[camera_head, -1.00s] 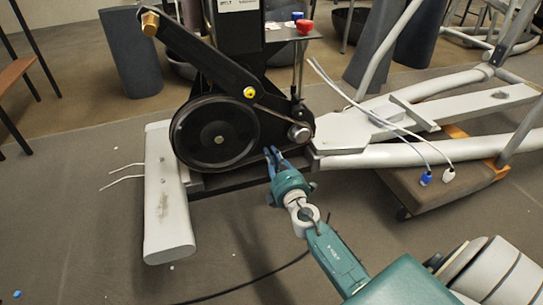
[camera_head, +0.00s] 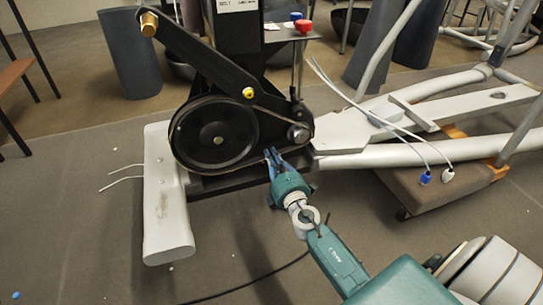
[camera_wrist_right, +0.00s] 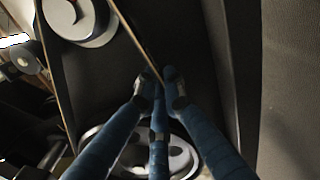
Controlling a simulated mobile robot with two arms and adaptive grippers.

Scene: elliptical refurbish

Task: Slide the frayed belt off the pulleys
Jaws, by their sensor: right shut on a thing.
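The frayed belt (camera_wrist_right: 136,38) shows as a thin tan strip in the right wrist view, and one run ends between my fingertips. In the head view its upper run (camera_head: 272,112) spans from the large black pulley (camera_head: 215,135) to the small pulley (camera_head: 299,132). The lower run near my gripper is thin and partly hidden. My right gripper (camera_head: 273,153) is below and between the two pulleys. Its blue fingers (camera_wrist_right: 160,84) are shut on the belt. The fraying is too small to tell. My left gripper is not in view.
A black crank arm (camera_head: 205,62) crosses above the large pulley. A pale floor foot (camera_head: 165,190) stands at left, and a pale frame rail (camera_head: 390,155) extends right. The floor in front is mostly clear.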

